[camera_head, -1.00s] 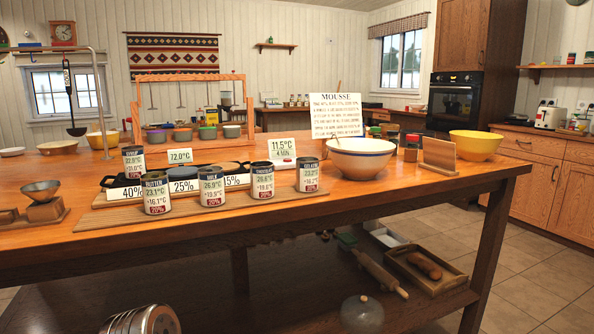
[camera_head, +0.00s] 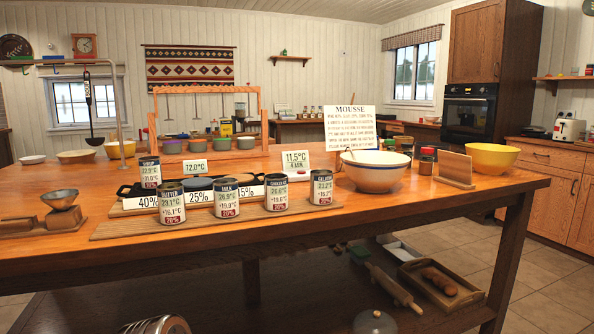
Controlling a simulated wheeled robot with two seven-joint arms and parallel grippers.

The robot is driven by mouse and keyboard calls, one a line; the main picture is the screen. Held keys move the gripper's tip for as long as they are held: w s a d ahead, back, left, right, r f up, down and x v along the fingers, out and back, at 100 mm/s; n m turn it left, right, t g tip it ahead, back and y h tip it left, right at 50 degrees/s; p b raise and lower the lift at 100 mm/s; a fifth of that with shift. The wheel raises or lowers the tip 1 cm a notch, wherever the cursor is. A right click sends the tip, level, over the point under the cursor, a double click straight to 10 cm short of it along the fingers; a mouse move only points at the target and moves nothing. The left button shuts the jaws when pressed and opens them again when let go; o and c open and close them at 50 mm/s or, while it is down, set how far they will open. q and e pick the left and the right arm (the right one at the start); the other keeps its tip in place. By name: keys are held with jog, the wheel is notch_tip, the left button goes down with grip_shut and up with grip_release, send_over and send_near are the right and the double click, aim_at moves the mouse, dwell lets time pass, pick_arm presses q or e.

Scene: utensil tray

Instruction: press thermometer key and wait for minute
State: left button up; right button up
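A white thermometer display (camera_head: 295,161) stands behind the cans on the wooden table, reading 11.5°C with a smaller line below. A small red spot, perhaps its key, shows on the white base (camera_head: 299,175) under it. A second display (camera_head: 195,169) reads 72.0°C. Several labelled cans stand in front, among them the butter can (camera_head: 171,203), the milk can (camera_head: 226,198) and the cooked can (camera_head: 275,192); each shows temperatures and a percentage. A white bowl (camera_head: 376,180) with a spoon stands right of the display. Neither of my grippers shows.
A MOUSSE recipe card (camera_head: 349,127) stands behind the bowl. A wooden stand (camera_head: 455,168) and a yellow bowl (camera_head: 492,157) are at the right. A scale with a metal pan (camera_head: 60,198) is at the left. The table's front strip is bare.

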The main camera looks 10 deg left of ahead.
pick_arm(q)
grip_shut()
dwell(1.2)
